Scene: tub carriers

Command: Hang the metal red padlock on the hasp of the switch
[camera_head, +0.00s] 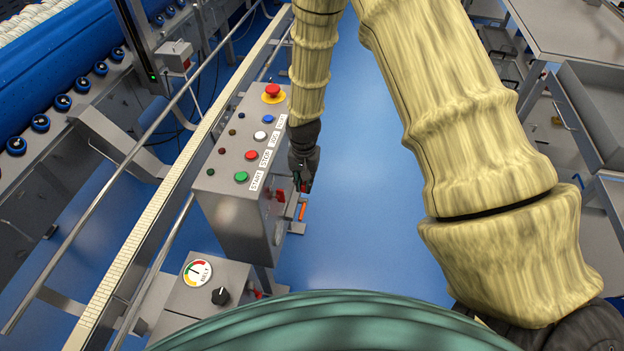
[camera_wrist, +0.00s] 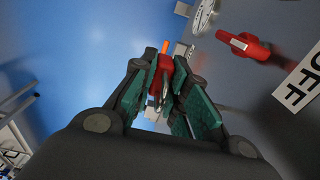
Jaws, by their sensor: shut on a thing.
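In the wrist view, my gripper (camera_wrist: 163,88) is shut on the red padlock (camera_wrist: 164,65), held between its teal finger pads. A thin bright metal part, seemingly the shackle, shows toward the camera below the red body. The red switch handle (camera_wrist: 243,45) is on the grey panel to the right of the padlock, apart from it. The hasp cannot be made out clearly. In the head view, my gripper (camera_head: 300,178) is beside the right side of the grey control box (camera_head: 238,225), close to the red switch (camera_head: 280,195). The padlock is mostly hidden there.
An OFF label (camera_wrist: 300,82) and a round gauge (camera_wrist: 204,16) are on the panel near the switch. An orange piece (camera_head: 303,211) is beside the box. Blue floor (camera_head: 365,220) is free to the right. A metal rail (camera_head: 130,150) runs left of the box.

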